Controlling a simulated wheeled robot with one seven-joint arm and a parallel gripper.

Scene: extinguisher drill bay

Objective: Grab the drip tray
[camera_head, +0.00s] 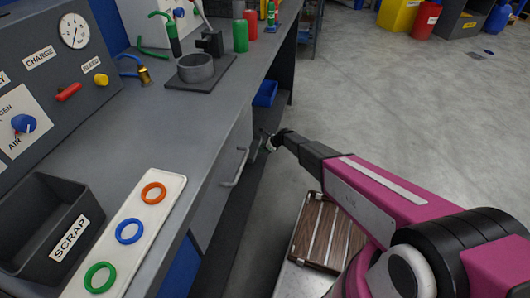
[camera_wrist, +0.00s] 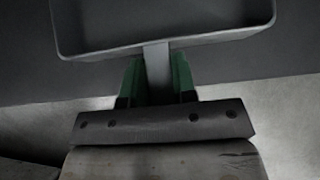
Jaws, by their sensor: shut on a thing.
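The drip tray (camera_wrist: 165,49) shows in the wrist view as a shallow grey pan with a raised rim, cut off by the top of the picture. A flat grey tab runs from its near edge down between the green fingers of my gripper (camera_wrist: 157,75). My gripper is shut on this tab, one finger on each side. In the head view my gripper (camera_head: 264,143) is low at the front of the bench, just right of a cabinet handle. I cannot make out the tray in the head view.
The grey bench (camera_head: 140,150) carries a black scrap bin (camera_head: 25,240), a white board (camera_head: 160,215) with three rings, and a round grey holder (camera_head: 195,68). A blue bin (camera_head: 265,93) is under the bench. A slatted wooden top (camera_head: 325,235) stands beside my arm. Open floor lies right.

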